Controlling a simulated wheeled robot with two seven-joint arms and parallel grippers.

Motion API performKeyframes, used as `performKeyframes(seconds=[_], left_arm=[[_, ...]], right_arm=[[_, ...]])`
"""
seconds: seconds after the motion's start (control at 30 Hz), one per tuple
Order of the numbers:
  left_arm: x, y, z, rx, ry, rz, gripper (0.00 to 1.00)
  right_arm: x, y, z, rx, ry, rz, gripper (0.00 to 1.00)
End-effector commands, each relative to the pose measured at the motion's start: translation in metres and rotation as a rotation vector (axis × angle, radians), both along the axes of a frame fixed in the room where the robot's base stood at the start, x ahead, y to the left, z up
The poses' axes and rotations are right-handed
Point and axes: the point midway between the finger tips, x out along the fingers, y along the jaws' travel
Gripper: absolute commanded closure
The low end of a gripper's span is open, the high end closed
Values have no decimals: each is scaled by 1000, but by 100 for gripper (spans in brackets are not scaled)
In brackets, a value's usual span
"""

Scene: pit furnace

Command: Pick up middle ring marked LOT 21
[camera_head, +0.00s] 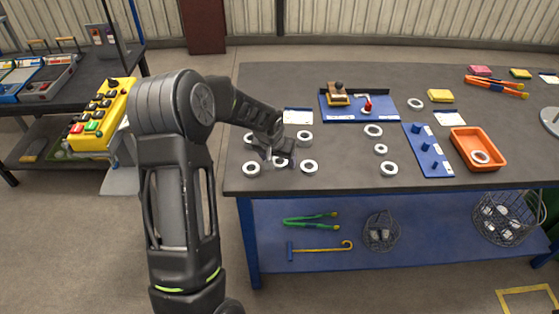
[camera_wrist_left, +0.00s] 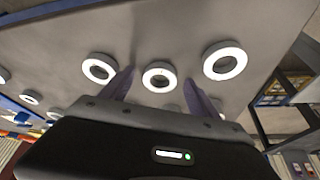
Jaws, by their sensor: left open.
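A group of pale grey rings lies at the left end of the dark bench, by a white card. The middle ring (camera_head: 281,162) is partly hidden by my left gripper (camera_head: 273,152). In the left wrist view, the middle ring (camera_wrist_left: 159,77) appears between the two spread fingers of my left gripper (camera_wrist_left: 159,80). The fingers are open and hold nothing; contact with the ring cannot be told. A ring (camera_wrist_left: 100,68) lies left of it and another ring (camera_wrist_left: 224,60) lies right. No LOT 21 marking is readable. My right gripper is out of view.
The dark bench (camera_head: 330,172) also carries a blue tray (camera_head: 338,115), a blue peg plate (camera_head: 428,150), an orange bin (camera_head: 478,143) with a ring inside, and several more rings. A yellow control box (camera_head: 97,115) stands left. Bare bench separates the ring groups.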

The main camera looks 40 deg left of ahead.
Motion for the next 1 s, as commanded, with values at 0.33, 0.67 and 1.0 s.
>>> performKeyframes(seconds=[0.33, 0.67, 1.0], left_arm=[[0, 0, 0, 0, 0, 1, 30], [0, 0, 0, 0, 0, 1, 39], [0, 0, 0, 0, 0, 1, 67]], right_arm=[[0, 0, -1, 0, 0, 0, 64], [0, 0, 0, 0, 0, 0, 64], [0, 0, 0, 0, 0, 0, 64]])
